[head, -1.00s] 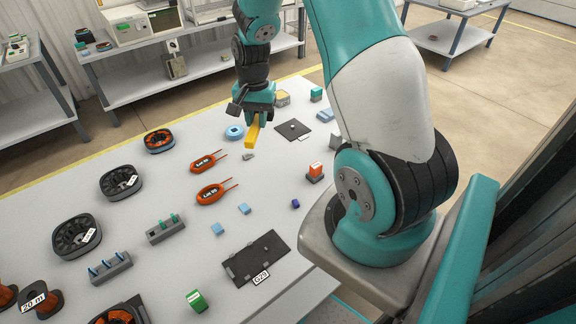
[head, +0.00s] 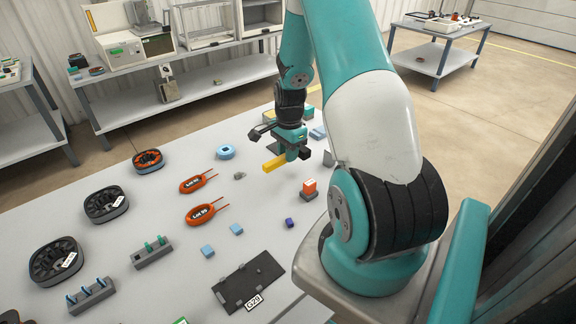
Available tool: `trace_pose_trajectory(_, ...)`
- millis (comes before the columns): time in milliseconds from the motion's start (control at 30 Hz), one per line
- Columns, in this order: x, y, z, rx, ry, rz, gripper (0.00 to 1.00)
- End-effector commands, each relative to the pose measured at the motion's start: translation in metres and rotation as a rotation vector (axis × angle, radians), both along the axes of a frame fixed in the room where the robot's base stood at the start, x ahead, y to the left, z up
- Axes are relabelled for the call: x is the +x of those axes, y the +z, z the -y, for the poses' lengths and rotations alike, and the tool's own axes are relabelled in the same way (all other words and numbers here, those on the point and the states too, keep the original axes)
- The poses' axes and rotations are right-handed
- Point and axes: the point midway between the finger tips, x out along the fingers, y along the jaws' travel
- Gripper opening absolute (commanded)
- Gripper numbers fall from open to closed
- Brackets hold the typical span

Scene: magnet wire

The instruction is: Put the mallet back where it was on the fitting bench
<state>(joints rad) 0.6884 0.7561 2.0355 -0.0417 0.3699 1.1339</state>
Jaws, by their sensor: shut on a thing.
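My gripper (head: 290,152) is over the far right part of the fitting bench (head: 150,222). It is shut on a yellow bar-like piece (head: 274,166), which I take to be the mallet. The yellow end sticks out to the left of the fingers. The fingers and wrist hide the rest of it, and I cannot tell whether it touches the bench. My gripper and arm also hide much of the bench top behind them.
An orange-and-grey block (head: 309,188) stands to the right. A dark plate (head: 248,281) lies in front. Bare bench shows between them.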

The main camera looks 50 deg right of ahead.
Motion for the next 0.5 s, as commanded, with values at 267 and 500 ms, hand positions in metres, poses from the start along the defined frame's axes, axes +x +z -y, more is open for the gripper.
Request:
trace_pose_trajectory(267, 0.0, -0.031, 0.0, 0.0, 0.001, -0.001, 0.0)
trace_pose_trajectory(500, 0.001, -0.051, 0.001, -0.001, 0.001, 0.002, 0.0)
